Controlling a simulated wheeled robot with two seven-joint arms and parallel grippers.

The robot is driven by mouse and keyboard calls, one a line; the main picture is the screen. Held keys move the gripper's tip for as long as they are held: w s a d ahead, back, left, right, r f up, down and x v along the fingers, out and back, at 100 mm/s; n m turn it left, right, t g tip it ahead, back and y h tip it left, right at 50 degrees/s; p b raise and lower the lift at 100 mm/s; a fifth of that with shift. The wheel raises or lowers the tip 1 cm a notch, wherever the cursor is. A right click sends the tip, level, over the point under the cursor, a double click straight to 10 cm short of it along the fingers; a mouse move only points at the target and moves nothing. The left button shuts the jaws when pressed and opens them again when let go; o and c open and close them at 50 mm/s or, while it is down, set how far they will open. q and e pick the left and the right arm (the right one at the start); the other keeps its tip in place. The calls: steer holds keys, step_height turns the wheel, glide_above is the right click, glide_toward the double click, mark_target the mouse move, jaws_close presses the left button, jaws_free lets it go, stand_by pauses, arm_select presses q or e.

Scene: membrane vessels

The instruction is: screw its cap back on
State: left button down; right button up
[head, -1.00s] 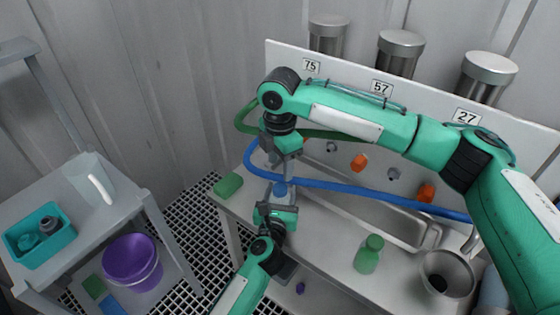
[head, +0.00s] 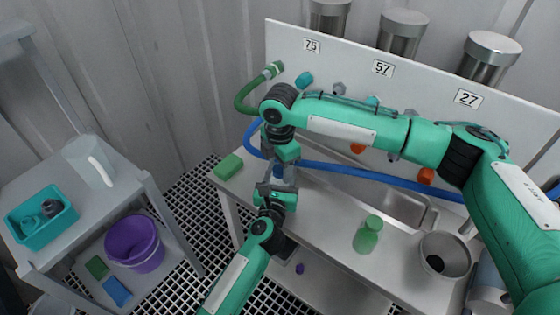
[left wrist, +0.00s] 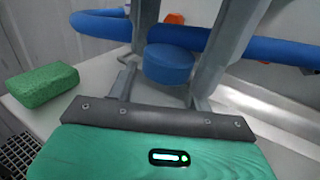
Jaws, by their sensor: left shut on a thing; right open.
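My left gripper (head: 277,186) is over the near left part of the bench. It is shut on a blue round piece (left wrist: 168,63), which sits between its fingers in the left wrist view. I cannot tell whether this piece is the cap alone or part of something larger. My right gripper (head: 278,168) points down just above the left one and is open. Whether its fingertips touch anything is hidden. A green bottle (head: 367,238) stands upright on the bench to the right; its top is too small to read.
A blue hose (head: 385,178) crosses behind the grippers. A green sponge (head: 228,167) lies at the bench's left end. A steel pot (head: 445,256) stands at the right. Steel canisters (head: 402,35) stand behind the numbered panel. A cart with a teal bin (head: 42,228) is at the left.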

steer(key=c, duration=1)
steer(key=o, duration=1.2)
steer(key=shift+c, duration=0.2)
steer(key=shift+r, duration=0.1)
step_height(320, 180, up, 12)
